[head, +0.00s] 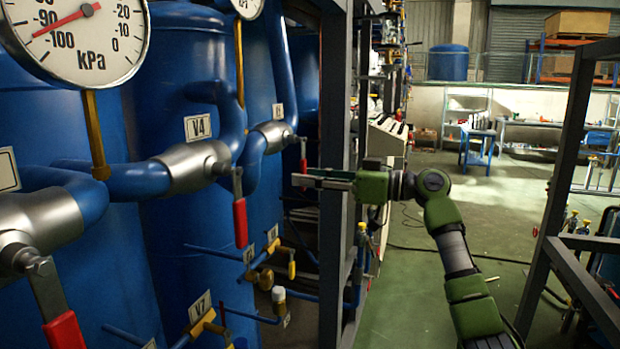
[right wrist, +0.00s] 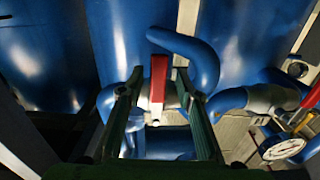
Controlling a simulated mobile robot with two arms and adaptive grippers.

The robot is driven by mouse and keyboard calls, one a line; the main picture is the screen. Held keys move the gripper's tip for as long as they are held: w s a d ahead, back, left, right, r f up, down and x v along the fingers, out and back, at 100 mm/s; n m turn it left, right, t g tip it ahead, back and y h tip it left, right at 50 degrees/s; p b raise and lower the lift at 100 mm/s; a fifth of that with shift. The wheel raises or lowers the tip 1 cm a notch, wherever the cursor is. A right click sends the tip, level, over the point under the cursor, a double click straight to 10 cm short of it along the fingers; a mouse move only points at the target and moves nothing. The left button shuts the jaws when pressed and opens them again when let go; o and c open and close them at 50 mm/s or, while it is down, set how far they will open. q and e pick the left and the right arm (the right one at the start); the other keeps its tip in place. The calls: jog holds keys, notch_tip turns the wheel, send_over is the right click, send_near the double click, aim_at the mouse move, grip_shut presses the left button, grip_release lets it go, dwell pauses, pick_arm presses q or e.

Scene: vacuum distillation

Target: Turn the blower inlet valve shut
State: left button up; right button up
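Several grey valve bodies sit on blue pipes at the left of the head view, each with a red-gripped lever hanging down. One valve (head: 183,166) is by the V4 label, with its red lever (head: 240,222) below. A farther valve (head: 273,135) has a smaller red lever (head: 303,147). No label naming the blower inlet is readable. My right gripper (head: 296,180) points left, close to the farther lever's lower end. In the right wrist view its fingers are open, with a red lever (right wrist: 158,80) between them; contact cannot be told. My left gripper is not in view.
A pressure gauge (head: 78,38) stands at the upper left. Blue tanks (head: 180,75) fill the left side. Yellow-handled small valves (head: 266,279) sit low. The green floor (head: 400,310) is mostly clear.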

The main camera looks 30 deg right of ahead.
jog(key=v, duration=1.2)
jog(key=shift+f, duration=0.1)
